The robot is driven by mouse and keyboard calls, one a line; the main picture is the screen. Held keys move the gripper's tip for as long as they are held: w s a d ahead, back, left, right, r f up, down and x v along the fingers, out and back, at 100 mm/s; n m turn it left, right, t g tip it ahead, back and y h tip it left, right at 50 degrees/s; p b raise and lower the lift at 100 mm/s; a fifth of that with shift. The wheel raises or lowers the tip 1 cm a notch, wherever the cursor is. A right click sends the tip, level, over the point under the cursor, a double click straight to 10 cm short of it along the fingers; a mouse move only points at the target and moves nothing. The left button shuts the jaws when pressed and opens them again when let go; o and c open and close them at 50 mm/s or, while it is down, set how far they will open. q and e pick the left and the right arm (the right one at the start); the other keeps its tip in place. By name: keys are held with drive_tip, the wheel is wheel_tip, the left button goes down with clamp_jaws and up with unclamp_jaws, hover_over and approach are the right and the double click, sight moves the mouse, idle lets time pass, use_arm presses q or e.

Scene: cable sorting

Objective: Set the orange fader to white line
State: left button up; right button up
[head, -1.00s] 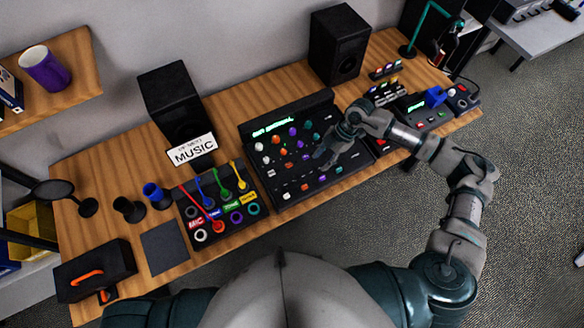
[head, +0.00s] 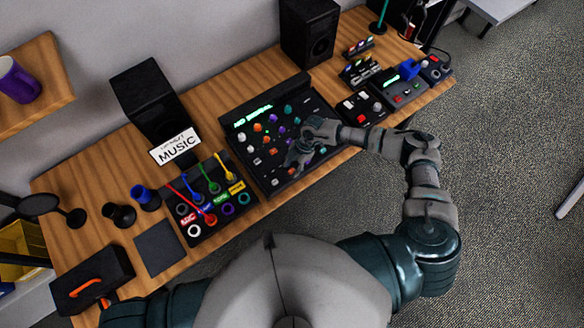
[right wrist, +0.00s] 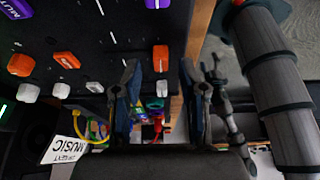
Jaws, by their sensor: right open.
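The black mixer panel (head: 275,97) lies mid-table, with several coloured knobs and caps on it. In the right wrist view, an orange cap with a white stripe (right wrist: 160,58) sits near the panel's edge, between a purple cap (right wrist: 157,3) and a white cap (right wrist: 162,88). It looks like the orange fader. Thin white marks show on the panel; I cannot tell which is the target line. My right gripper (head: 291,163) is over the mixer's front part. In the right wrist view its fingers (right wrist: 160,88) are spread, with nothing held. My left gripper is out of view.
A cable box (head: 240,212) with coloured plugs stands left of the mixer. A smaller unit (head: 358,107) stands to its right. Black speakers (head: 309,32) stand behind. More orange knobs (right wrist: 66,60) sit on the panel. The table's front edge is close to the mixer.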

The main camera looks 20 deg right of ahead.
drive_tip(key=shift+a+f, duration=0.25)
drive_tip(key=shift+f, duration=0.4)
drive_tip(key=shift+d, duration=0.5)
clamp_jaws()
drive_tip(key=shift+a, duration=0.25)
